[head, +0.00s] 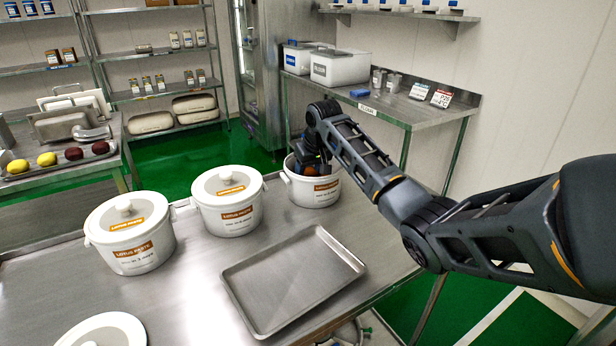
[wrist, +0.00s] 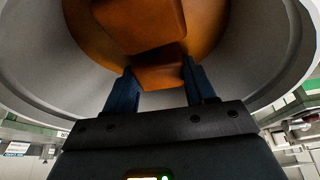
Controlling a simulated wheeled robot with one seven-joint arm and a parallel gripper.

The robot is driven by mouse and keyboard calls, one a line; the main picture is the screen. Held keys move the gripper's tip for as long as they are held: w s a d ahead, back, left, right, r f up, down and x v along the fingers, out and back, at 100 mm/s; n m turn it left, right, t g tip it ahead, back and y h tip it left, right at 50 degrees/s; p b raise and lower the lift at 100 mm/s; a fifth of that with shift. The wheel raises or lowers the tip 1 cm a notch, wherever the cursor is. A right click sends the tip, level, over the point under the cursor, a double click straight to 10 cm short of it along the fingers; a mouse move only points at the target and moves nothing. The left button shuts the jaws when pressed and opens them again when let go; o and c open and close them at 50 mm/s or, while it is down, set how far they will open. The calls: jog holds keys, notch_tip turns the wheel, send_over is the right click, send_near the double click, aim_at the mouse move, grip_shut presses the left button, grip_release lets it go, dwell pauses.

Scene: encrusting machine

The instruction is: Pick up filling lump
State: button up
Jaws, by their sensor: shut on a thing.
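My gripper (wrist: 160,92) reaches down into the open white pot (head: 300,193) at the right end of the row. In the wrist view its two blue fingers are shut on an orange-brown filling lump (wrist: 160,76). Another orange-brown block (wrist: 140,18) shows just beyond it, against a brown mass in the pot. In the head view my wrist hides most of the pot's inside, and only a little brown shows past it. I cannot tell whether the held lump still touches the others.
Two lidded white pots (head: 228,215) (head: 130,250) stand to the left on the steel table. An empty metal tray (head: 262,318) lies in front of the pots. A loose white lid (head: 108,332) lies at the front left. A side table (head: 405,108) stands behind.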

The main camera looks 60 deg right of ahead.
aim_at(309, 172)
jog(key=c, duration=0.4)
jog(key=shift+r, duration=0.45)
notch_tip(309, 172, up, 4)
jog(key=shift+f+b, duration=0.25)
jog(key=shift+b, duration=0.05)
jog(key=s+d+r, duration=0.1)
jog(key=s+r, duration=0.1)
jog(key=s, duration=0.1)
jog(key=s+r, duration=0.2)
jog(key=s, duration=0.2)
jog(key=s+d+r+b, duration=0.1)
jog(key=s+r, duration=0.1)
jog(key=s, duration=0.2)
jog(key=shift+s+d+r, duration=0.15)
jog(key=shift+d+r, duration=0.15)
